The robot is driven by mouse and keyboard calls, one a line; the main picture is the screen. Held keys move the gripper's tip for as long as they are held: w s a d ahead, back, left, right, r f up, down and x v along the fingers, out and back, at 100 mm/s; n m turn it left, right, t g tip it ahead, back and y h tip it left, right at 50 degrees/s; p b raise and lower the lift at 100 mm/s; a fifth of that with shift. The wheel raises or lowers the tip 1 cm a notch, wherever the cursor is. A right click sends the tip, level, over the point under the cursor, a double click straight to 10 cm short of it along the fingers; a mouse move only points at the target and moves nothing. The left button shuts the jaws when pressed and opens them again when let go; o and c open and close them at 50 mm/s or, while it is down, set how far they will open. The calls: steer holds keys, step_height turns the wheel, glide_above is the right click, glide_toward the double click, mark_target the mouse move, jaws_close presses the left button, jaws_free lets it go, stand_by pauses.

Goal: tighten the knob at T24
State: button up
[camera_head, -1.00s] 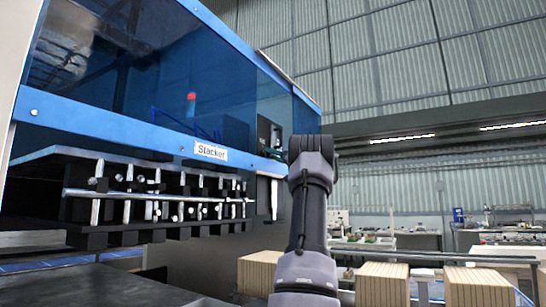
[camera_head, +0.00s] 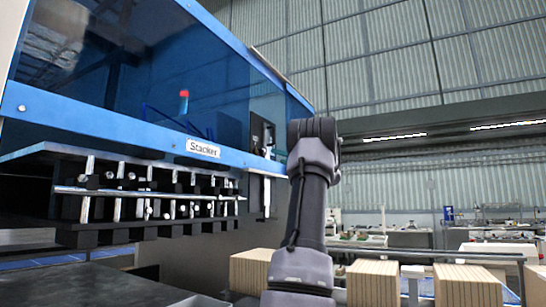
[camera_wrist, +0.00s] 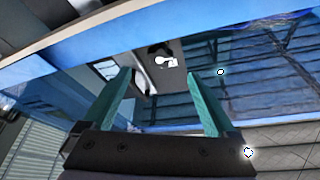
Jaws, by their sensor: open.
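In the wrist view my gripper (camera_wrist: 157,74) has two teal fingers spread wide apart with nothing between them. Just past the fingertips is a dark panel (camera_wrist: 178,50) on the blue machine. A small pale fitting (camera_wrist: 166,62) sits on it; I cannot tell whether it is the knob. No T24 label can be read. In the head view a dark upright panel (camera_head: 261,133) is at the machine's right end, just left of my arm.
The blue machine (camera_head: 110,118) labelled "Stacker" fills the left, with a row of metal rods and black blocks (camera_head: 140,205) below its window. Stacks of tan board (camera_head: 374,283) stand low right. The upper right is open space before a far wall.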

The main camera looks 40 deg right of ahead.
mark_target(264, 151)
steer(key=shift+v, duration=0.85)
steer(key=shift+c, duration=0.2)
steer(key=w+a+r+n+y, duration=0.1)
steer(key=w, duration=0.2)
steer(key=w+r+n, duration=0.2)
steer(key=w, duration=0.2)
steer(key=w+a+r+n+y, duration=0.1)
steer(key=w+r+n, duration=0.1)
steer(key=w, duration=0.2)
steer(key=shift+w+a+g+y, duration=0.25)
steer(key=shift+a+g+y, duration=0.05)
steer(key=shift+a, duration=0.05)
